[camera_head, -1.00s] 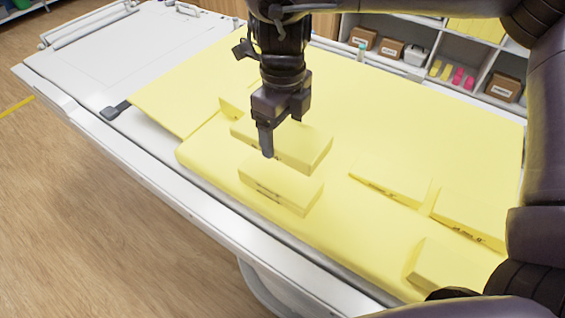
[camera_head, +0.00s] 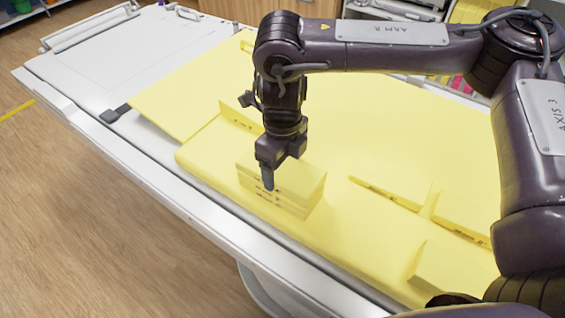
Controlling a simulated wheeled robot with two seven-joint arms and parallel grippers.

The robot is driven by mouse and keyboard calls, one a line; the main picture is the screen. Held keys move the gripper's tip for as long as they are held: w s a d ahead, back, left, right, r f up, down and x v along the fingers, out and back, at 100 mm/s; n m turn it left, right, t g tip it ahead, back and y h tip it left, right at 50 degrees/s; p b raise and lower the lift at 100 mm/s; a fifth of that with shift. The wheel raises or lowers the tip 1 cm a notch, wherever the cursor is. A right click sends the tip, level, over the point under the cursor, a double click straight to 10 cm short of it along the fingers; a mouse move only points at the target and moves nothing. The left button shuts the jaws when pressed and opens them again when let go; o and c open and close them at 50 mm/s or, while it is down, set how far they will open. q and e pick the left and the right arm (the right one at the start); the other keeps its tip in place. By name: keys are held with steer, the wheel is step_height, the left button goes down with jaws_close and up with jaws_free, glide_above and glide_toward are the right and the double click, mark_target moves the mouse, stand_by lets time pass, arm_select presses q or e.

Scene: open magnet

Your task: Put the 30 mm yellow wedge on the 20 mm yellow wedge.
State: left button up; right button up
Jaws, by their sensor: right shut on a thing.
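My right gripper (camera_head: 268,184) points down and is shut on a yellow wedge (camera_head: 302,174). This looks like the 30 mm wedge, but its printed label is too small to read. The held wedge lies flat over another yellow wedge (camera_head: 293,209), apparently the 20 mm one, on the yellow mat (camera_head: 370,248). Their edges line up closely, and I see no clear gap between them. Whether they fully touch I cannot tell. The gripper hides part of the front side of the held wedge. My left gripper is not in view.
More yellow wedges lie on the mat: one behind the gripper (camera_head: 236,112), one right of the stack (camera_head: 390,187), one farther right (camera_head: 466,220) and one near the front right (camera_head: 445,272). The mat lies on a white table (camera_head: 75,95). Shelves stand behind.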

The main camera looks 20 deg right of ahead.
mark_target(283, 167)
steer(key=shift+f, duration=0.2)
steer(key=shift+f, duration=0.15)
steer(key=o, duration=1)
steer(key=shift+c, duration=0.2)
step_height(283, 167, up, 13)
steer(key=p, duration=0.1)
steer(key=shift+f, duration=0.1)
